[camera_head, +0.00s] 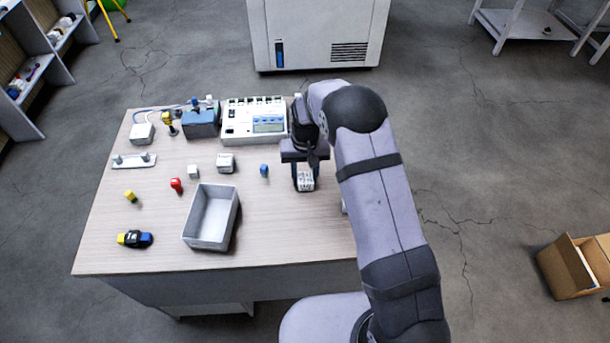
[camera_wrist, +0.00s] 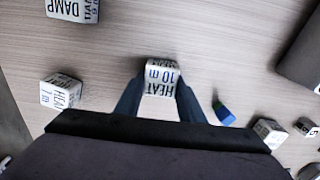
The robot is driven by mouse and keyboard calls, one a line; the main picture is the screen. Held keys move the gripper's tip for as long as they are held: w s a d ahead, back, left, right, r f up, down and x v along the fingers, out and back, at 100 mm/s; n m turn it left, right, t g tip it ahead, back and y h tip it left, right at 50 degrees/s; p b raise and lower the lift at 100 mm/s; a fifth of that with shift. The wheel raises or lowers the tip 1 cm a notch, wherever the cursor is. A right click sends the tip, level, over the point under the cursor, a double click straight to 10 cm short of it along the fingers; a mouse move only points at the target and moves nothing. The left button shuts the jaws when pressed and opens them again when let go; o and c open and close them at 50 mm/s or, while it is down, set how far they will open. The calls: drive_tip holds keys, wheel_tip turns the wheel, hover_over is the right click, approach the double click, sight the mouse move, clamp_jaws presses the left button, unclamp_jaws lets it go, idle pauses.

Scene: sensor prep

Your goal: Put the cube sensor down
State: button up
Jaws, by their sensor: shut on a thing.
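The cube sensor (camera_head: 306,183) is a small white block with dark print. In the wrist view the cube sensor (camera_wrist: 161,77) shows the words "HEAT 10 m" and sits between the two fingertips. My gripper (camera_head: 304,172) is shut on it over the right part of the table; it also shows in the wrist view (camera_wrist: 160,88). I cannot tell whether the cube touches the tabletop. My arm hides part of the table's right side. Two similar white cubes, one marked "DAMP" (camera_wrist: 72,9) and one marked "HEAT" (camera_wrist: 62,93), lie apart from the held one.
A blue piece (camera_head: 264,170) stands close to the left of my gripper. A grey open bin (camera_head: 236,222) is further left. Two white cubes (camera_head: 225,162) (camera_head: 193,171) and a red piece (camera_head: 176,185) lie beyond. A white meter box (camera_head: 231,133) stands behind.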

sight(305, 175)
drive_tip(key=o, duration=1)
drive_tip(key=shift+o, duration=0.2)
wheel_tip(305, 175, up, 12)
drive_tip(key=b, duration=0.3)
drive_tip(key=shift+r, duration=0.15)
drive_tip(key=s+d, duration=0.3)
drive_tip(key=s, duration=0.5)
drive_tip(key=s+d+f, duration=0.1)
drive_tip(key=s+d, duration=0.2)
drive_tip(key=s, duration=0.6)
drive_tip(key=s+d, duration=0.3)
drive_tip(key=s, duration=0.6)
drive_tip(key=shift+s+d+f, duration=0.15)
drive_tip(key=shift+d+f, duration=0.1)
drive_tip(key=shift+f, duration=0.1)
drive_tip(key=shift+o, duration=0.5)
